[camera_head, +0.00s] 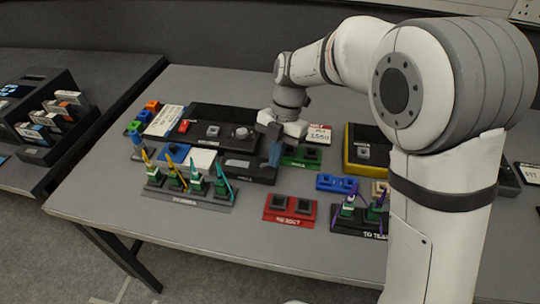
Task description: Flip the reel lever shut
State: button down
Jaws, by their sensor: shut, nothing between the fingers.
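My gripper (275,154) points down over the middle of the table, its narrow blue-grey fingers together and empty. Its tips are at or just above the right part of a low black block (248,170) with a pale label on its front; I cannot tell whether they touch. Behind and left of the gripper lies a wide black panel (200,113) with a red button, a small grey block and a round grey knob (241,133). I cannot make out for certain which part is the reel lever, or its position. The gripper and wrist hide part of this area.
A grey rack (176,197) with several upright coloured tools stands in front left. A red two-socket block (290,209), a blue block (336,184) and a green block (301,156) lie nearby. A yellow-edged box (348,148) stands right. My arm covers the table's right side.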

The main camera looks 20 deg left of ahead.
jog(key=shift+a, duration=0.15)
jog(key=shift+s+a, duration=0.15)
jog(key=shift+a, duration=0.5)
jog(key=shift+s, duration=0.1)
jog(key=shift+s+d, duration=0.15)
jog(key=shift+d, duration=0.1)
jog(key=shift+s+d+f+b, duration=0.1)
jog(key=shift+s+d+b, duration=0.3)
jog(key=shift+s, duration=0.2)
jog(key=shift+s+d+b, duration=0.25)
jog(key=shift+s+d, duration=0.1)
jog(key=shift+s, duration=0.2)
jog(key=shift+s+d+r, duration=0.1)
jog(key=shift+s+r, duration=0.15)
jog(key=shift+r, duration=0.45)
notch_tip(320, 180, up, 8)
jog(key=w+a+p, duration=0.1)
jog(key=w, duration=0.1)
jog(key=shift+w+a+r+p, duration=0.15)
jog(key=shift+w+a+p, duration=0.15)
jog(key=shift+w+a, duration=0.1)
